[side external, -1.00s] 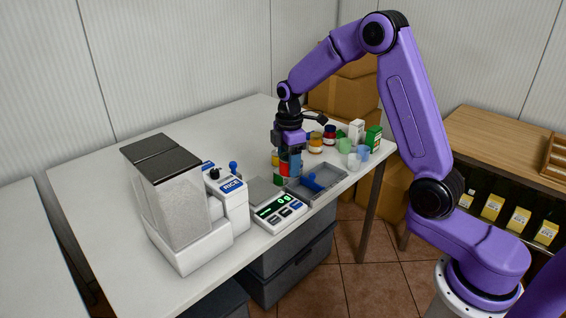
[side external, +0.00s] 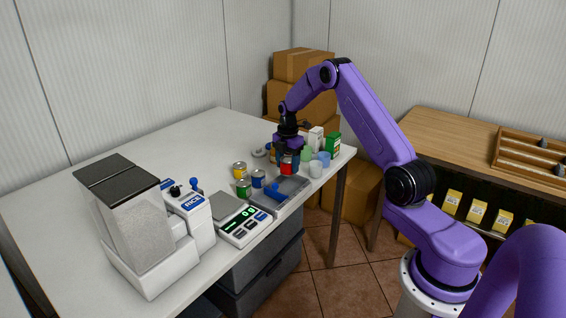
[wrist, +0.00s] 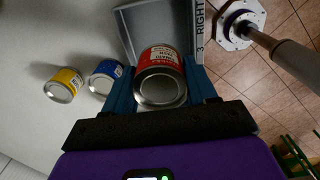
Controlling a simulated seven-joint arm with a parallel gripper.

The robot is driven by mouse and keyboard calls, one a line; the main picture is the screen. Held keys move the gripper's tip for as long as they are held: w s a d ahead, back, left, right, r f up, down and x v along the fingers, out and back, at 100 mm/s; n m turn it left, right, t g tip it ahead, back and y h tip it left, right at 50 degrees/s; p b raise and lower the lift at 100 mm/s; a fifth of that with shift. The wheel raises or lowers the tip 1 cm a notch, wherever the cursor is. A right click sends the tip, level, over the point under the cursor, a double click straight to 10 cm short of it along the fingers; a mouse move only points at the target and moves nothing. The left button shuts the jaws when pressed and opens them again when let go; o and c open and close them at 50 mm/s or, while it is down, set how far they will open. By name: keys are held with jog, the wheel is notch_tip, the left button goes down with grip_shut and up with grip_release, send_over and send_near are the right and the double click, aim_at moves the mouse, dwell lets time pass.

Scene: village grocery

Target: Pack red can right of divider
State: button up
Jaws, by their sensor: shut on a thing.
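My gripper (side external: 288,163) is shut on the red can (side external: 288,169), held upright at the back edge of the grey tray (side external: 297,181) in the side view. In the wrist view, the blue fingers of my gripper (wrist: 160,88) flank the red can (wrist: 160,62), whose round silver end faces the camera. The grey tray (wrist: 128,35) lies beyond it, with a rim label (wrist: 200,28) reading "3 RIGHT". The blue divider (side external: 273,192) shows in the side view; the can hides it in the wrist view. I cannot tell the can's height above the tray.
A yellow can (side external: 240,171), a green can (side external: 243,189) and a blue can (side external: 258,178) stand left of the tray. A scale (side external: 243,230) and rice dispenser (side external: 140,225) stand further left. Jars, cups and boxes (side external: 333,145) crowd the table behind and right.

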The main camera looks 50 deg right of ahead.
jog(key=shift+f, duration=3.15)
jog(key=shift+f, duration=0.4)
jog(key=o, duration=1.5)
jog(key=shift+o, duration=0.2)
jog(key=shift+r, duration=3.95)
jog(key=shift+a, duration=0.1)
